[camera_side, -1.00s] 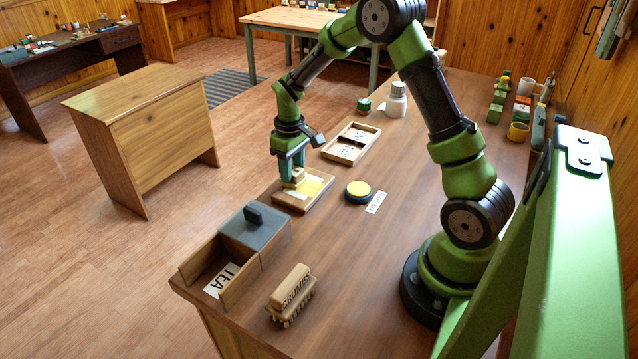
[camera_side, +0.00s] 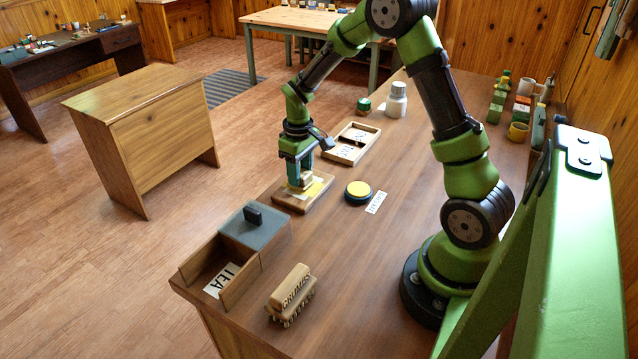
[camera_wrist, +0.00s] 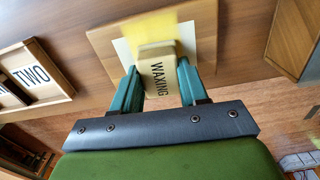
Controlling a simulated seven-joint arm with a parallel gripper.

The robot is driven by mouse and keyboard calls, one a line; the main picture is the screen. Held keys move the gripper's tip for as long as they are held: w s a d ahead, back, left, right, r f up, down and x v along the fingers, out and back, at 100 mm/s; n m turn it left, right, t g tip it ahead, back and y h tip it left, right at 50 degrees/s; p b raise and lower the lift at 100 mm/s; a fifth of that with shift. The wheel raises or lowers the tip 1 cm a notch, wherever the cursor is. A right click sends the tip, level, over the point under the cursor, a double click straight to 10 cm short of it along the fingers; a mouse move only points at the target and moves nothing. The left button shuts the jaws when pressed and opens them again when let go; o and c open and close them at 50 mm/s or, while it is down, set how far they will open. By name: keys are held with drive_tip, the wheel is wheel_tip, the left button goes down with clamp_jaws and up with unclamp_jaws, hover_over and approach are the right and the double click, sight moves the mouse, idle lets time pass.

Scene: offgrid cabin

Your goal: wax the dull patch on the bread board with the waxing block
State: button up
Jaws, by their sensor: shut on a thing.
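The bread board (camera_side: 290,203) lies near the table's left edge, with a pale patch and a yellow patch (camera_side: 319,185) on its top. My gripper (camera_side: 300,184) is over the board, pointing down, shut on the tan waxing block (camera_side: 306,179). In the wrist view the waxing block (camera_wrist: 157,72), lettered "WAXING", sits between the teal fingers of my gripper (camera_wrist: 155,88). The block is over the pale and yellow area of the board (camera_wrist: 106,36) and hides part of it. I cannot tell whether its underside touches the board.
A grey-lidded box (camera_side: 262,228) and a brush-like wooden block (camera_side: 291,296) stand in front.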

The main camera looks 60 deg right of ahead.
drive_tip(key=shift+s, duration=1)
drive_tip(key=shift+s, duration=0.1)
drive_tip(key=shift+s, duration=1.9)
drive_tip(key=shift+r, duration=2.5)
